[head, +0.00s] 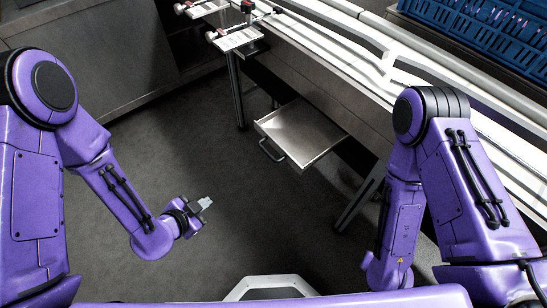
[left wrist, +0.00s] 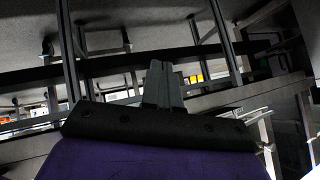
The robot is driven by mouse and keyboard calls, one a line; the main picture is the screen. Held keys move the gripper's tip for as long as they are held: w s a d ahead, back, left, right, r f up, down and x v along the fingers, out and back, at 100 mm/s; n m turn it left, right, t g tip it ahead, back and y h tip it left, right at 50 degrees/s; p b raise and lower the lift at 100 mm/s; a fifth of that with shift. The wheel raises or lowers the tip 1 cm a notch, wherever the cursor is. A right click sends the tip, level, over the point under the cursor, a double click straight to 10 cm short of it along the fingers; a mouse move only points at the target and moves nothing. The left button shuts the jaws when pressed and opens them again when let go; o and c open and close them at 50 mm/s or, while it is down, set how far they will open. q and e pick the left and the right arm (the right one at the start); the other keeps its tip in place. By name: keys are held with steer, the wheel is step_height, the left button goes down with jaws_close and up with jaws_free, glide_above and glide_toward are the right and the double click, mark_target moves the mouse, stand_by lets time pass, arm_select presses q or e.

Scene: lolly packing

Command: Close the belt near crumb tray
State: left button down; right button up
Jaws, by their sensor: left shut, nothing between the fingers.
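The crumb tray (head: 302,132) is a flat, shallow metal drawer in the head view, under the near side of the white belt line (head: 345,58). It sticks out over the floor, pulled open, and looks empty. Its bar handle (head: 270,151) is on its front edge, facing left. My left gripper (head: 206,203) is shut and empty, below and left of the tray in the picture and apart from it. The shut fingers also show in the left wrist view (left wrist: 162,84). My right gripper is not in view; only my right arm shows.
A blue crate (head: 480,38) with wrapped items stands at the top right. Small white stations (head: 238,39) sit at the belt's far end, above a dark leg. A grey cabinet (head: 85,60) stands at the upper left. The dark floor (head: 180,140) between is clear.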

arm_select(q)
steer(key=w+d+r+m+h+b, duration=0.4)
steer(key=d+m, duration=0.3)
steer(key=m, duration=0.5)
steer(key=m+h+p, duration=0.1)
steer(key=m+h, duration=0.2)
steer(key=m, duration=0.3)
glide_toward(283, 150)
steer(key=x, duration=0.5)
steer(key=shift+w+d+f, duration=0.1)
steer(key=shift+w+f, duration=0.1)
steer(key=shift+f, duration=0.25)
steer(key=shift+w+d, duration=0.3)
steer(key=shift+d, duration=0.15)
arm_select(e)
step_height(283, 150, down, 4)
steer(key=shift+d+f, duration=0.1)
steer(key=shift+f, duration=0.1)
